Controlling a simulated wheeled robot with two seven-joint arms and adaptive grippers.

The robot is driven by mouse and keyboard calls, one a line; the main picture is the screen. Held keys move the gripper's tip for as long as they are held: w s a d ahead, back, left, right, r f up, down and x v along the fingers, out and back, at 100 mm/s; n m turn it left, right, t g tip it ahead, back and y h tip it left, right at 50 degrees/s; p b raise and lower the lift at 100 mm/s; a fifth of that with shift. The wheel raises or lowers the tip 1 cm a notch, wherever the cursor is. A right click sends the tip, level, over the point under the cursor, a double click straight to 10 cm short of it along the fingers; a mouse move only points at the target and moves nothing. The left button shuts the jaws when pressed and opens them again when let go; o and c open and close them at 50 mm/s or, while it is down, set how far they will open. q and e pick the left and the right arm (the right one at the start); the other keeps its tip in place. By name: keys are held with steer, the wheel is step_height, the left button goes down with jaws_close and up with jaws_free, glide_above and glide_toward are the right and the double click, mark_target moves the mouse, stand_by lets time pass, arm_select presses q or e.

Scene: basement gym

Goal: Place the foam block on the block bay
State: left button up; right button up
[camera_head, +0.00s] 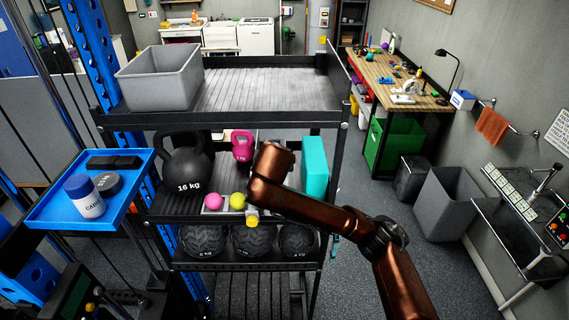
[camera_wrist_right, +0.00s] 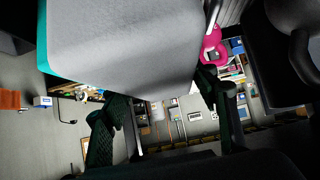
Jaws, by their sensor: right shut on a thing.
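A light grey block (camera_wrist_right: 130,45), seemingly the foam block, fills the upper part of the right wrist view. My right gripper (camera_wrist_right: 160,105) is closed on its near end, one dark finger at each side. I cannot tell which part is the block bay. My left gripper is out of view.
The middle shelf also holds a black kettlebell (camera_head: 183,165), a pink kettlebell (camera_head: 242,146), a pink ball (camera_head: 213,202) and a yellow ball (camera_head: 237,200). A grey bin (camera_head: 160,78) stands on the top shelf (camera_head: 265,90). A blue tray (camera_head: 60,208) is at left.

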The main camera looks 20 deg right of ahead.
steer(key=w+d+f, duration=0.1)
steer(key=w, duration=0.1)
steer(key=w+d+f+p, duration=0.1)
steer(key=w+f, duration=0.1)
steer(key=w, duration=0.1)
steer(key=w+d+f+p, duration=0.1)
steer(key=w, duration=0.2)
steer(key=shift+w+d+f, duration=0.15)
steer(key=shift+d+f, duration=0.1)
steer(key=shift+d, duration=0.05)
steer(key=shift+w+d+f+p, duration=0.15)
steer(key=shift+w+p, duration=0.15)
steer(key=shift+p, duration=0.1)
steer(key=p+x, duration=0.1)
steer(key=x, duration=0.2)
steer(key=shift+f, duration=0.2)
steer(key=o, duration=1.4)
steer(key=shift+f, duration=0.1)
steer(key=o, duration=0.4)
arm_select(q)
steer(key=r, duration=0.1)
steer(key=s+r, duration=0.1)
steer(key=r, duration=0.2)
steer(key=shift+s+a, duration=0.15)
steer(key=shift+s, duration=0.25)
